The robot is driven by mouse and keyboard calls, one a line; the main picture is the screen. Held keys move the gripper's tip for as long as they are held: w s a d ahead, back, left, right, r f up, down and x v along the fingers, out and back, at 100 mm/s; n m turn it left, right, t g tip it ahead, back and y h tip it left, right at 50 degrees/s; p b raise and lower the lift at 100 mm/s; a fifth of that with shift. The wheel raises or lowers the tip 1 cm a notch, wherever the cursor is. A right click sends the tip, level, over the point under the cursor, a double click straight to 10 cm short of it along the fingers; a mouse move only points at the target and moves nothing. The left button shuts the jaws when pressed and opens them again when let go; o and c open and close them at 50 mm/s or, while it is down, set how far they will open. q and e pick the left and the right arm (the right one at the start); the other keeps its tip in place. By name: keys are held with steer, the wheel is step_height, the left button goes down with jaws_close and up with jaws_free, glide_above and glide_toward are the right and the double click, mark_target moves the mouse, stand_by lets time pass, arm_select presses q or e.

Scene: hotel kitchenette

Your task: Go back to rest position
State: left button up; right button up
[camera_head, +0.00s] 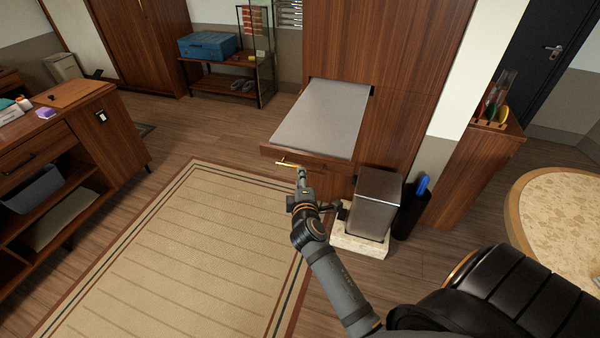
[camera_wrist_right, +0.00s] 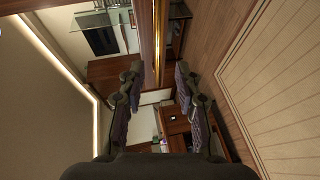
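My right gripper (camera_head: 302,181) is in front of the wooden unit with the grey top, close to its gold handle (camera_head: 290,163). In the right wrist view my right gripper (camera_wrist_right: 157,78) has its two dark fingers apart. A gold strip (camera_wrist_right: 158,35) shows beyond the gap between them; whether it touches a finger cannot be told. I see nothing held between the fingertips. My left gripper is in neither view.
The grey-topped unit (camera_head: 322,120) stands ahead. A metal bin (camera_head: 376,204) on a pale base and a black bin (camera_head: 408,212) stand right of my arm. A striped rug (camera_head: 180,260) covers clear floor to the left. A round table (camera_head: 565,215) is at far right.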

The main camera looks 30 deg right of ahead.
steer(key=shift+s+a+r, duration=0.15)
steer(key=shift+s+a, duration=0.15)
steer(key=shift+s, duration=0.35)
steer(key=s+a+f+m+g+y, duration=0.15)
steer(key=s+f, duration=0.25)
steer(key=f, duration=0.7)
steer(key=s+a+f+m+g+y, duration=0.1)
steer(key=s+f+g+y, duration=0.2)
steer(key=f, duration=0.8)
steer(key=s+a+f+m+g, duration=0.15)
steer(key=s+f, duration=0.35)
steer(key=f, duration=0.6)
steer(key=s+f+m+g, duration=0.2)
steer(key=s+f, duration=0.4)
steer(key=s, duration=0.4)
steer(key=s+d+f+m+g+y, duration=0.1)
steer(key=s+f+m+g, duration=0.1)
steer(key=s+f, duration=0.4)
steer(key=s+d+f+m+g, duration=0.1)
steer(key=s+f, duration=0.4)
steer(key=s, duration=1)
steer(key=m+g, duration=0.1)
steer(key=m, duration=0.1)
steer(key=shift+d+f+m+g, duration=0.2)
steer(key=shift+f+m+g, duration=0.1)
steer(key=shift+f+g, duration=0.1)
